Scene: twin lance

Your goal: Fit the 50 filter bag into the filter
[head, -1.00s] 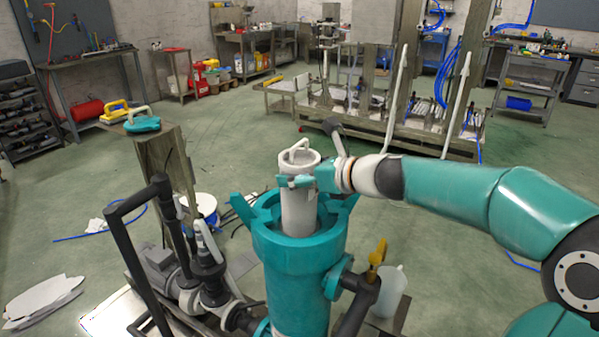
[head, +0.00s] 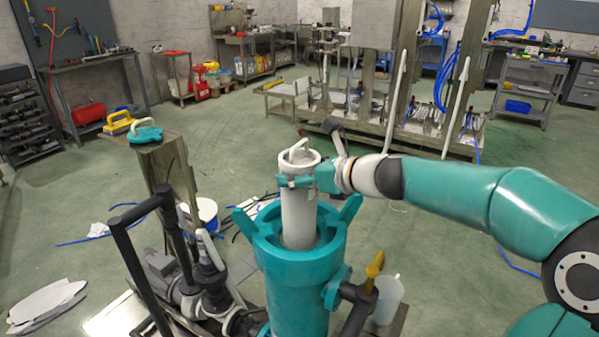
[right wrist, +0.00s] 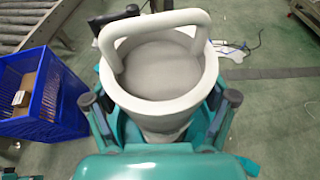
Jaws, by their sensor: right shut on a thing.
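The filter bag (head: 299,212) is a pale grey cylinder with a rim and a loop handle on top. It stands upright with its lower end inside the open mouth of the teal filter housing (head: 296,290), and its upper part rises above the rim. My right gripper (head: 297,182) is shut on the bag just below its top rim, reaching in from the right. In the right wrist view the bag (right wrist: 160,80) shows from above, with its handle arching over the hollow inside and a finger on each side. The bag's bottom is hidden in the housing. My left gripper is not in view.
Dark pipes (head: 130,260) and a yellow-handled valve (head: 375,263) flank the housing. A white jug (head: 388,300) is at right. A blue crate (right wrist: 40,95) shows in the right wrist view.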

